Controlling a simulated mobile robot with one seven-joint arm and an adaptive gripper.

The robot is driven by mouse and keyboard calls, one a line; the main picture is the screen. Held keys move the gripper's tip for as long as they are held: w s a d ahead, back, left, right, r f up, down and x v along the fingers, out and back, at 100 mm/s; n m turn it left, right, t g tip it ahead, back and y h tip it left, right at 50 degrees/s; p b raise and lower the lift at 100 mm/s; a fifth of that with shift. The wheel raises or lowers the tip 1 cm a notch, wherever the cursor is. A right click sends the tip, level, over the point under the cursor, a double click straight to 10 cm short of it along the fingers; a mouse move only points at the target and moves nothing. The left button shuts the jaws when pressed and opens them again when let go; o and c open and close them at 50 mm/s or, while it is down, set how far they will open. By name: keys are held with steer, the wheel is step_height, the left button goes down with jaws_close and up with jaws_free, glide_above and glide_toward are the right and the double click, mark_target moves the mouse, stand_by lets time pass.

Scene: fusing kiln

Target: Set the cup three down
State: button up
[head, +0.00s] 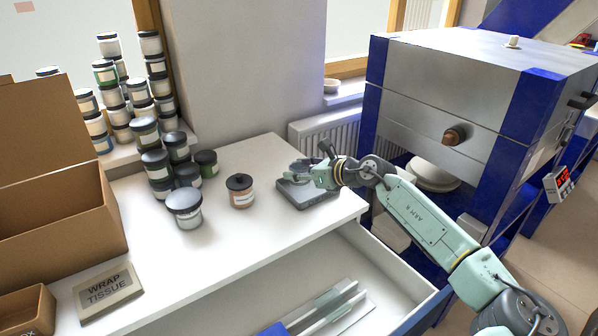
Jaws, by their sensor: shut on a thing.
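My gripper (290,175) is low over the grey slab (312,197) at the right end of the white worktop. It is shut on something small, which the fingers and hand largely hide. I cannot make out whether this is cup three, or whether it touches the slab. No other thing in view can be clearly told as that cup. The slab lies flat near the worktop's right edge, partly covered by my gripper.
A brown jar (240,191) and a grey-lidded jar (186,210) stand left of the slab. Several stacked jars (157,165) are behind them. The drawer (385,262) below is open. A kiln (470,90) stands at right. The worktop's front middle is clear.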

steer(key=shift+w+a+f+p, duration=0.15)
steer(key=shift+w+p, duration=0.25)
steer(key=shift+w, duration=0.65)
step_height(320, 180, down, 2)
steer(key=shift+f+p, duration=0.2)
steer(key=shift+p, duration=0.45)
steer(key=shift+f, duration=0.45)
steer(key=shift+f, duration=0.2)
steer(key=o, duration=1.1)
steer(key=shift+s, duration=0.1)
steer(key=shift+o, duration=0.2)
steer(key=shift+r, duration=0.1)
